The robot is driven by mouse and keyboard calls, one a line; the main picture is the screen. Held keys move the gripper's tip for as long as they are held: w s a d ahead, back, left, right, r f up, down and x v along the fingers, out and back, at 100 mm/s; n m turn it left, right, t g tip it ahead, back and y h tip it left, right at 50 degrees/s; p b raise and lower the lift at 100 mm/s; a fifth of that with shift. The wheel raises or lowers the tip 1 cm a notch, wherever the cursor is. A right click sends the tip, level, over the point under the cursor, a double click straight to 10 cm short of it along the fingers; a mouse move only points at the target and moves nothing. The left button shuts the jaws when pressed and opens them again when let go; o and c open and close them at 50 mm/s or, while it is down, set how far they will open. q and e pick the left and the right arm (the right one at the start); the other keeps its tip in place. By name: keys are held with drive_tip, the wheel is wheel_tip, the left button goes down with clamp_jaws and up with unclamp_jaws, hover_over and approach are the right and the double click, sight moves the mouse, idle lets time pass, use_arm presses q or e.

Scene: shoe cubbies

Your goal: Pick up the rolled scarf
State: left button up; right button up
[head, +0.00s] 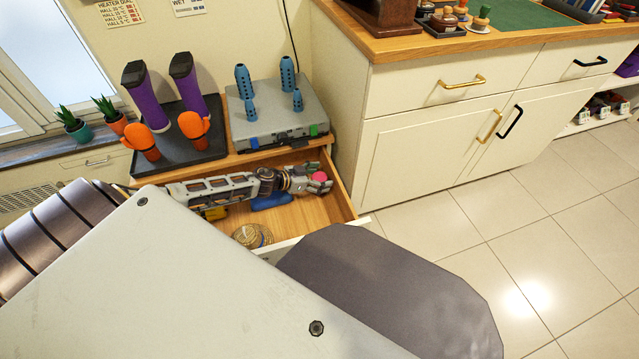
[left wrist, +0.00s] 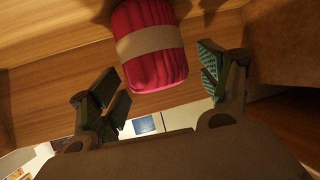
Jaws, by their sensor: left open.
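The rolled scarf (left wrist: 152,45) is a pink ribbed roll with a beige band around its middle. In the left wrist view it lies at the top centre on the wooden drawer floor, its near end between the open fingers. In the head view only a pink patch of the scarf (head: 320,177) shows, partly hidden by the gripper. My left gripper (head: 311,183) is inside the open drawer at the scarf. Its two fingers also show in the left wrist view (left wrist: 164,82), spread apart with gaps to the scarf. My right gripper is not in view.
The open drawer (head: 345,200) also holds a blue item (head: 271,202) and a coiled round item (head: 252,235). Above it stand a dark boot tray (head: 205,152) and a grey dryer with blue posts (head: 270,125). A cream cabinet (head: 420,140) stands to the right. The tiled floor is clear.

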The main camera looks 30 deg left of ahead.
sight(319, 177)
use_arm(q)
drive_tip(key=c, duration=1.2)
drive_tip(key=shift+o, duration=0.2)
drive_tip(key=shift+r, duration=0.15)
drive_tip(key=shift+r, duration=0.15)
drive_tip(key=shift+r+p, duration=0.75)
drive_tip(key=shift+r, duration=0.05)
wheel_tip(319, 177, up, 4)
drive_tip(key=shift+f+p, duration=0.1)
drive_tip(key=shift+p, duration=1.05)
wheel_tip(319, 177, up, 12)
drive_tip(key=p, duration=0.6)
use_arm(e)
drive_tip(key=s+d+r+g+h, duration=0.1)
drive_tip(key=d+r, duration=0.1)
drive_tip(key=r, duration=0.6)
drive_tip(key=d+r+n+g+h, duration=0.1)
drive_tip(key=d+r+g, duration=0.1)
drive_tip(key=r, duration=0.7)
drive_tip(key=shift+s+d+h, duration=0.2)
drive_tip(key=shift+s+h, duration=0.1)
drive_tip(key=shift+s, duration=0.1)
